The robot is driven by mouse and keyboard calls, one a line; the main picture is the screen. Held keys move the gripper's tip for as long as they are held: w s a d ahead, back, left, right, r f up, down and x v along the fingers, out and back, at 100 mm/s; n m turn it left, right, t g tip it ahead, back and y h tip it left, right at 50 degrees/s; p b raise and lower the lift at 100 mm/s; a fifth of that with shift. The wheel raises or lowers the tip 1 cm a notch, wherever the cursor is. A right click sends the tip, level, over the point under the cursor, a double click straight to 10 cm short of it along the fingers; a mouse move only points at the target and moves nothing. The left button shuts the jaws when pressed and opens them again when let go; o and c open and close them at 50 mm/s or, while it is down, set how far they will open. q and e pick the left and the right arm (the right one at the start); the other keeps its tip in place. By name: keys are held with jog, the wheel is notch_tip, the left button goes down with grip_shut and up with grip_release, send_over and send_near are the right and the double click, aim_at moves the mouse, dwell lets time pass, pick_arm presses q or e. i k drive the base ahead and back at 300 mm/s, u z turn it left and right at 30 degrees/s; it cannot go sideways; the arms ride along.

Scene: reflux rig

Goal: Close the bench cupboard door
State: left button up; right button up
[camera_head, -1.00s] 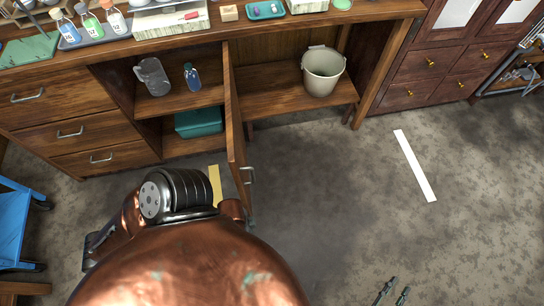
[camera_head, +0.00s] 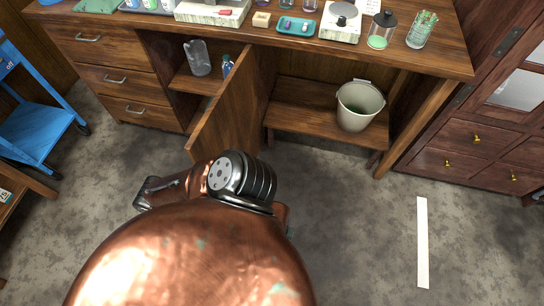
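The bench cupboard door (camera_head: 232,112) is a brown wooden panel, hinged on the right of its opening. It stands part open, its free edge swung out toward me and leaning left. Its lower end is close to my copper arm (camera_head: 190,255), and I cannot tell whether they touch. Its handle is not visible. Inside the cupboard (camera_head: 180,82), a clear jug (camera_head: 198,58) and a partly covered blue bottle (camera_head: 227,66) stand on the shelf. My arm fills the lower middle.
An open bay right of the door holds a pale bucket (camera_head: 358,106) on a low shelf. Drawers (camera_head: 115,78) are left of the cupboard, with a blue cart (camera_head: 35,125) beyond. A white strip (camera_head: 422,240) lies on clear floor at right.

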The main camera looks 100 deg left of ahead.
aim_at(230, 120)
jog(key=i, duration=2.7)
jog(key=u, duration=4.75)
jog(key=i, duration=0.5)
jog(key=z, duration=0.05)
